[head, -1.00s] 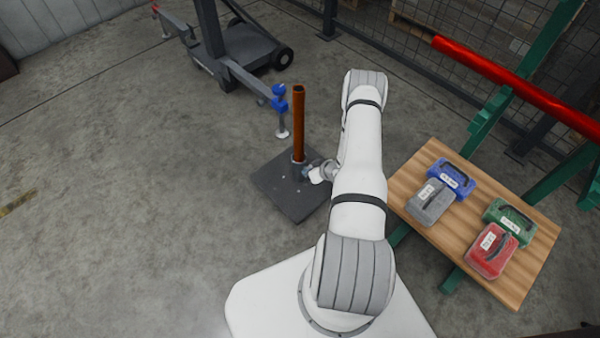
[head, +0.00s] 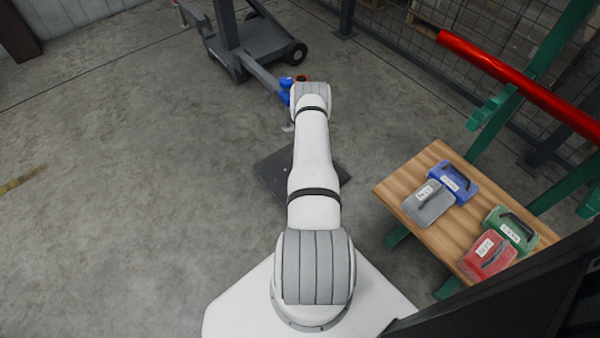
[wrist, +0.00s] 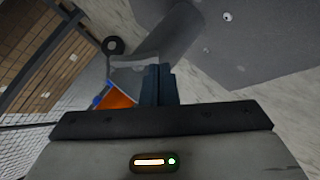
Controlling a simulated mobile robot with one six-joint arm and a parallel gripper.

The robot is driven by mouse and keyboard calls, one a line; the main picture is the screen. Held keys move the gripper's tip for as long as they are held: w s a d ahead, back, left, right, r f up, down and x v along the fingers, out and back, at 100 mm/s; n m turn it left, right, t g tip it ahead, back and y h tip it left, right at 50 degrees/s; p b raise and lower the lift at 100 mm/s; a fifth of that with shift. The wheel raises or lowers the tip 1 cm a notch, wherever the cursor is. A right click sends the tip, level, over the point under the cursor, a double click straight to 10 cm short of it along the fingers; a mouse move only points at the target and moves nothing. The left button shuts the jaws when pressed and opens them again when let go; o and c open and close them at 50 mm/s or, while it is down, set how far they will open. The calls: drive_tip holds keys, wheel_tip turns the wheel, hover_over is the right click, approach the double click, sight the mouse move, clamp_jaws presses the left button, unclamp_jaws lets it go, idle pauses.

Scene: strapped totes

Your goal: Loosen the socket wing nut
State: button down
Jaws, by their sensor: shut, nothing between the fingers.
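My gripper (wrist: 158,85) is shut and empty in the wrist view, its dark fingertips together beside a grey cylindrical socket (wrist: 172,32). The socket joins a dark base plate (wrist: 255,35), which also shows beside my arm in the head view (head: 274,172). A piece of the orange post (wrist: 116,100) shows left of the fingers. The top of the post (head: 302,78) peeks out behind my arm in the head view. I cannot make out the wing nut in either view. My arm hides my gripper and most of the post in the head view.
A grey wheeled stand (head: 255,52) with a blue fitting (head: 286,84) on its arm is close to the post. A wooden table (head: 400,187) with several coloured cases is at right, below a red bar (head: 510,80). The floor at left is clear.

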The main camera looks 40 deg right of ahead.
wheel_tip(320, 180, down, 2)
drive_tip(key=n+t+h+b, duration=0.1)
drive_tip(key=n+h+b, duration=0.1)
drive_tip(key=h, duration=0.1)
drive_tip(key=shift+s+d, duration=0.1)
drive_tip(key=shift+d, duration=0.05)
drive_tip(key=shift+d+h, duration=0.2)
drive_tip(key=shift+h, duration=0.1)
drive_tip(key=shift+s+d+f+b, duration=0.1)
drive_tip(key=shift+d+f+b, duration=0.45)
drive_tip(key=shift+d+f, duration=0.25)
drive_tip(key=shift+a, duration=0.1)
drive_tip(key=shift+r, duration=0.1)
idle(0.7)
